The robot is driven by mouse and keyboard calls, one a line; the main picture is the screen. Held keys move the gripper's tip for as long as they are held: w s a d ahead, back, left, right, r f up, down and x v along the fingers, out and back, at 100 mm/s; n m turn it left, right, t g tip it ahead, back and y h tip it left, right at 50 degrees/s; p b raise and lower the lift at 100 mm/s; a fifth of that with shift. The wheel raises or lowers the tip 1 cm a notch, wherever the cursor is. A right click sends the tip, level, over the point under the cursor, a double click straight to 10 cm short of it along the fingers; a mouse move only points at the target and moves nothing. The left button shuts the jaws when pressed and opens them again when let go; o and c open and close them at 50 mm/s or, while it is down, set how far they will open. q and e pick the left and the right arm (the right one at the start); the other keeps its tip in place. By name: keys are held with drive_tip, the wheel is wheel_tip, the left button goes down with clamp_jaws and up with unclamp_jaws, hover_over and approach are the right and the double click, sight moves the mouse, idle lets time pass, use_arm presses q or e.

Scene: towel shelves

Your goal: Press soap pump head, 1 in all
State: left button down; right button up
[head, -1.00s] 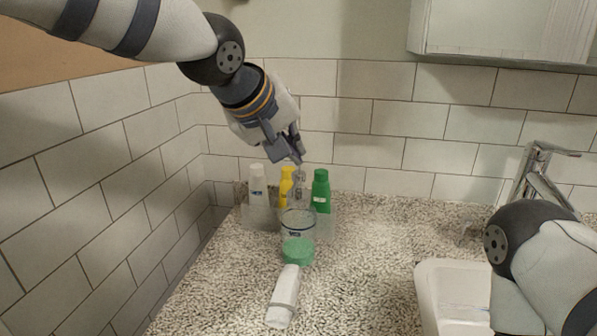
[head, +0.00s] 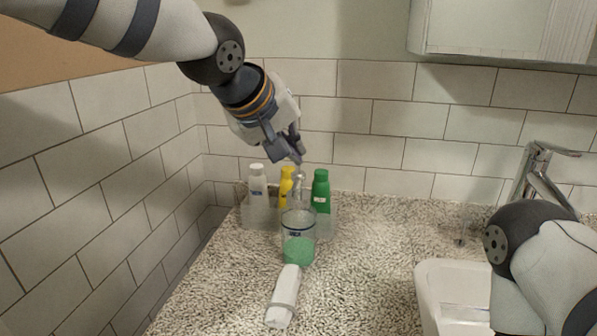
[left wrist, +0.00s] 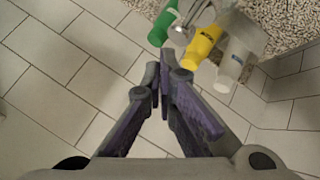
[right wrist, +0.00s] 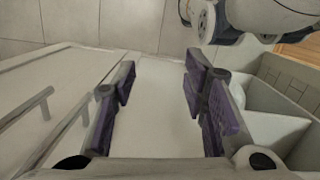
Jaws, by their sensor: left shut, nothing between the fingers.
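The soap dispenser (head: 299,222) is a clear bottle standing on the speckled counter in the head view. Its pale metallic pump head (head: 298,178) is on top. My left gripper (head: 298,158) is shut and empty, just above the pump head; contact cannot be told. In the left wrist view, my left gripper (left wrist: 165,66) points toward the metallic pump head (left wrist: 180,36), with a small gap in the picture. My right gripper (right wrist: 158,78) is open and empty in the right wrist view, away from the dispenser.
White (head: 258,183), yellow (head: 286,185) and green (head: 320,188) bottles stand close behind the dispenser. A green round item (head: 298,251) and a white tube (head: 283,297) lie in front. A sink (head: 445,295) and faucet (head: 535,180) are at right.

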sight(294, 172)
use_arm(q)
drive_tip(key=shift+f, duration=0.4)
drive_tip(key=shift+f, duration=1.1)
idle(1.1)
drive_tip(key=shift+r, duration=1.45)
drive_tip(key=shift+r, duration=2.55)
drive_tip(key=shift+f, duration=0.1)
